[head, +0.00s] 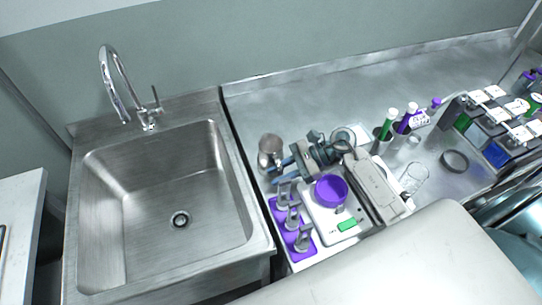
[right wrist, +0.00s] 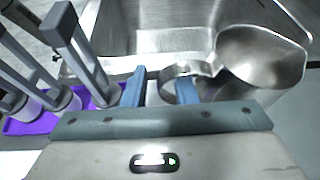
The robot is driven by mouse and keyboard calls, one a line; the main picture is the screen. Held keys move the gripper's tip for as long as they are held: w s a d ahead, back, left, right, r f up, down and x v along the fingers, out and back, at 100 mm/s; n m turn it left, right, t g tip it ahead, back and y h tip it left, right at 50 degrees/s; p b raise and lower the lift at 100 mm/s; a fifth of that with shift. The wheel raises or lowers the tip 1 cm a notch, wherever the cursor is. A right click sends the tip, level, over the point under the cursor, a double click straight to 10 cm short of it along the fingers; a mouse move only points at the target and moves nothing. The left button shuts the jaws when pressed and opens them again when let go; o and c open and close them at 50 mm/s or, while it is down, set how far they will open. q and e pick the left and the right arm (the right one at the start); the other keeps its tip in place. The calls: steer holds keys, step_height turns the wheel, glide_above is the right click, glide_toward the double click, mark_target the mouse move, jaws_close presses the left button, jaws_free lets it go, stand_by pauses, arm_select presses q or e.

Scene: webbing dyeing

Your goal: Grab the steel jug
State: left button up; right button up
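The steel jug (head: 270,147) stands upright on the steel counter just right of the sink. In the right wrist view its wide mouth (right wrist: 262,52) is at the upper right, and its handle loop points toward my fingers. My right gripper (head: 285,169) is beside the jug on its right. Its two blue fingers (right wrist: 162,88) are apart, with the near edge of the handle between them. The right finger overlaps the handle loop; I cannot tell whether they touch. My left gripper is not in view.
A steel sink (head: 251,200) with a tap lies left of the jug. A purple tray (head: 284,246) with grey-handled tools and a white scale (head: 322,226) with a purple bowl (head: 331,188) stand close in front. Markers in a dark cup (head: 380,145) and a bottle rack stand right. The back counter is clear.

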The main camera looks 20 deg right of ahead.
jaws_close()
steer(key=shift+r, duration=0.2)
steer(key=shift+r+b, duration=1.45)
steer(key=shift+r, duration=1.8)
steer(key=shift+r+b, duration=0.5)
steer(key=shift+r, duration=1.1)
